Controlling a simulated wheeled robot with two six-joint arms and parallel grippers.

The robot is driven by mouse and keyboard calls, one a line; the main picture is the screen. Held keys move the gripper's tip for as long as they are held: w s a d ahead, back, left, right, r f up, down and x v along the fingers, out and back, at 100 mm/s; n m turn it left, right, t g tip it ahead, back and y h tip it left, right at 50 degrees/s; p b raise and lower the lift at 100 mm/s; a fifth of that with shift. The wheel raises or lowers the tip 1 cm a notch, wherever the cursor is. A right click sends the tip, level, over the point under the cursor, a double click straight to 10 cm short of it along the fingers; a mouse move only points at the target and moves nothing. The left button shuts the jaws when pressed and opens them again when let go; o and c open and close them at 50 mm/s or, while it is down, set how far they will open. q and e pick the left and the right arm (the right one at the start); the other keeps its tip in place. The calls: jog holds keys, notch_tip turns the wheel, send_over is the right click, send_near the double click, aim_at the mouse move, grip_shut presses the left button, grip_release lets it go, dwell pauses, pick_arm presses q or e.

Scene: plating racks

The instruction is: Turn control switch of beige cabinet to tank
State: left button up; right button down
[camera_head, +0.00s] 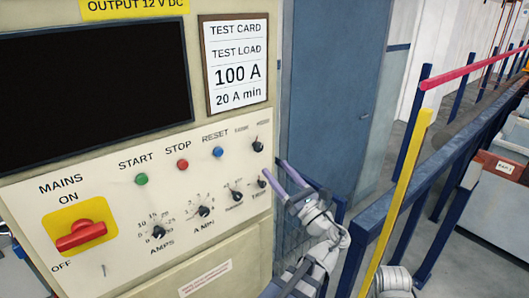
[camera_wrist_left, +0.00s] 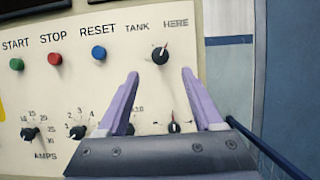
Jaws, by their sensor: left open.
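The beige cabinet (camera_head: 262,235) fills the left of the head view. Its control switch (camera_head: 258,144) is a black knob at the panel's upper right. In the wrist view the switch (camera_wrist_left: 160,56) sits between the words TANK and HERE, and its white pointer line leans up and right, toward HERE. My left gripper (camera_head: 275,168) is open and empty, with purple fingers in front of the panel's right edge. In the wrist view the left gripper (camera_wrist_left: 160,73) has its fingertips just below the switch, one to each side, apparently not touching it. My right gripper is out of view.
Below the switch, a small lower-right knob (camera_wrist_left: 174,127) shows between the fingers. Green, red and blue buttons (camera_wrist_left: 98,54) lie left of the switch. The red mains switch (camera_head: 80,236) is at lower left. A blue railing (camera_head: 375,215) with a yellow post stands right of my arm.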

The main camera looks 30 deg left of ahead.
aim_at(260, 149)
pick_arm(q)
jog(key=p+x, duration=0.2)
jog(key=x, duration=0.5)
jog(key=shift+w+a+p, duration=0.1)
jog(key=shift+a+p, duration=0.15)
jog(key=shift+p, duration=0.1)
grip_shut()
